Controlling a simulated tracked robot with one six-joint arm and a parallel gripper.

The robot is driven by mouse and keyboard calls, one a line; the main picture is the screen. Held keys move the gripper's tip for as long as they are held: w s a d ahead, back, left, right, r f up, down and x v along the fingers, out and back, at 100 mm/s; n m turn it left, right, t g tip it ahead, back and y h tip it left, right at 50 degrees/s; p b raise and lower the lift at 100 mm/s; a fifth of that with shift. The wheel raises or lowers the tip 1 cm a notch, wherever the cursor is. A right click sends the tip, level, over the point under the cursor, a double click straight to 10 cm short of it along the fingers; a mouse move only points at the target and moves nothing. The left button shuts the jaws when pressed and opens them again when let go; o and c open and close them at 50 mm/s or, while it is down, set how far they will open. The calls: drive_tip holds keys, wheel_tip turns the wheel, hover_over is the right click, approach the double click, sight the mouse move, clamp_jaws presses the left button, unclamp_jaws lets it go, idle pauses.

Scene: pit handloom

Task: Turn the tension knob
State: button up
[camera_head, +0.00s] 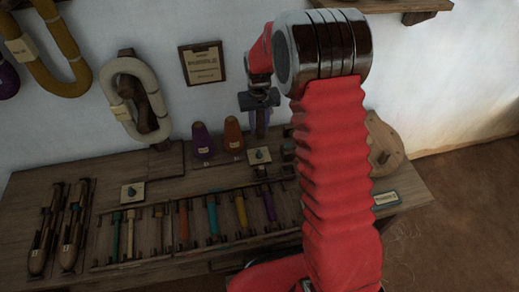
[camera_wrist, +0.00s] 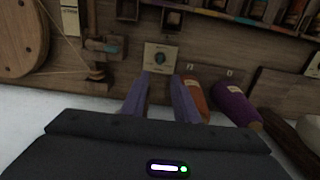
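A small dark knob on a pale square plate (camera_head: 259,156) sits on the wooden bench, right of the orange cone. In the wrist view this knob (camera_wrist: 160,57) is just beyond and between my fingertips. A similar knob on a pale plate (camera_head: 133,193) sits further left on the bench. I cannot read which one is labelled for tension. My gripper (camera_head: 262,130) hangs above the back of the bench, pointing down. In the wrist view its two fingers (camera_wrist: 160,82) are apart with nothing between them. They look apart from the knob.
A purple cone (camera_head: 201,141) and an orange cone (camera_head: 234,134) stand close left of my gripper. A rack of coloured bobbins (camera_head: 185,222) lies in front. A wooden wheel (camera_head: 381,144) with cord (camera_wrist: 62,70) is on the right. The wall is close behind.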

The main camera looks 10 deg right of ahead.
sight(259, 152)
drive_tip(key=shift+f, duration=0.1)
wheel_tip(259, 152, down, 14)
drive_tip(key=shift+r, duration=0.15)
idle(0.6)
clamp_jaws()
drive_tip(key=shift+d, duration=0.1)
